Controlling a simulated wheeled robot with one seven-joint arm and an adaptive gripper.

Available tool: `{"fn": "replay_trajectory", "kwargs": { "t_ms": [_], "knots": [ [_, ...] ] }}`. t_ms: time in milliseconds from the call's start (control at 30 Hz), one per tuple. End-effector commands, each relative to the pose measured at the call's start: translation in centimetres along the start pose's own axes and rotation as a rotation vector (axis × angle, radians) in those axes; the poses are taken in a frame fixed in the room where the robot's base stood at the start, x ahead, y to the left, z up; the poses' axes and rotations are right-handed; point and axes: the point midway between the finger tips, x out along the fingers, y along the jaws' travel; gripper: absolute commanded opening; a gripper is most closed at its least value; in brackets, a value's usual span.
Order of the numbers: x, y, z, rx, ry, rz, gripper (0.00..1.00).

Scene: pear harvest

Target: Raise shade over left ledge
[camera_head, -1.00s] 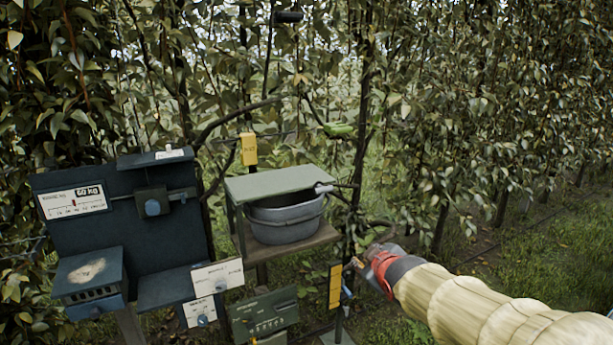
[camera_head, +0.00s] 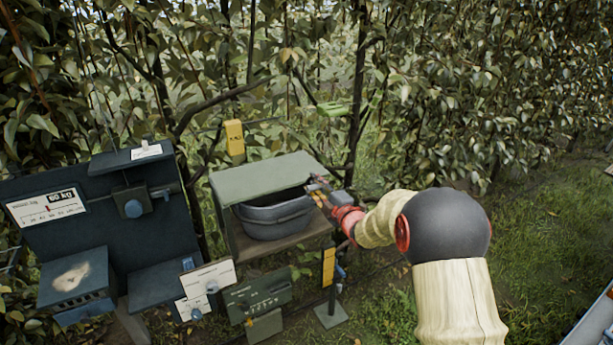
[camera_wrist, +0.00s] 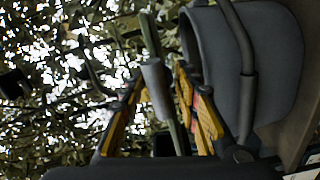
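My gripper (camera_head: 318,186) is at the right front corner of the shade, just above the tub's right rim. In the wrist view a grey cylindrical grip (camera_wrist: 156,88) on a thin green edge, apparently the shade's, lies between the parted yellow-padded fingers of my gripper (camera_wrist: 160,108). The fingers look open around it; contact is not clear. The tub (camera_wrist: 265,65) fills the right of that view.
A dark blue scale board (camera_head: 125,225) with a dial and boxes stands at the left. A green panel (camera_head: 258,292) and white cards (camera_head: 208,279) are below the ledge. A yellow tag post (camera_head: 328,268) stands under my arm. Foliage closes the back; grass is open at right.

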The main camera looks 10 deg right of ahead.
Motion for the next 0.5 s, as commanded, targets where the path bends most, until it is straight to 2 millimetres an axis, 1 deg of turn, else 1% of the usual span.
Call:
{"fn": "replay_trajectory", "kwargs": {
  "t_ms": [33, 100, 233, 400, 500],
  "knots": [
    [0.9, 0.1, -0.1, -0.001, 0.001, 0.001, 0.32],
    [1.9, 0.0, 0.0, 0.0, 0.0, -0.001, 0.32],
    [3.6, 0.1, 0.0, 0.0, 0.0, 0.001, 0.32],
    [4.9, 0.1, 0.0, 0.001, -0.001, 0.0, 0.32],
    [5.2, 0.1, 0.0, 0.001, -0.002, 0.001, 0.32]
  ]
}}
